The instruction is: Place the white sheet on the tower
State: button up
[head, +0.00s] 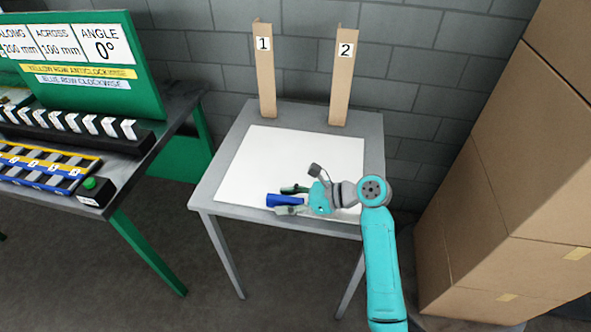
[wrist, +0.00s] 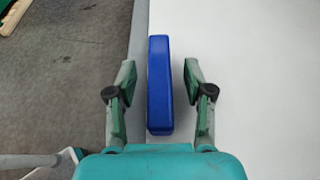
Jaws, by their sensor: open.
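A white sheet (head: 258,165) lies flat on a grey table (head: 206,192). It also fills the right side of the wrist view (wrist: 262,85). A blue block (head: 275,200) is at the sheet's front edge and shows upright in the wrist view (wrist: 159,85). My gripper (head: 290,201) is open with one finger on each side of the block and a gap on both sides. Two brown cardboard posts stand at the table's back, labelled 1 (head: 265,85) and 2 (head: 342,88). Nothing in view is clearly a tower.
A workbench (head: 165,110) on the left carries a green sign board (head: 100,95), yellow and blue rows (head: 40,165) and a box with a green button (head: 95,192). Stacked cartons (head: 500,170) stand at the right. A grey block wall is behind. Most of the sheet is clear.

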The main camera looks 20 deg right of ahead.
jog(key=shift+w+a+f, duration=0.1)
jog(key=shift+w+a, duration=0.05)
jog(key=shift+a, duration=0.05)
grip_shut()
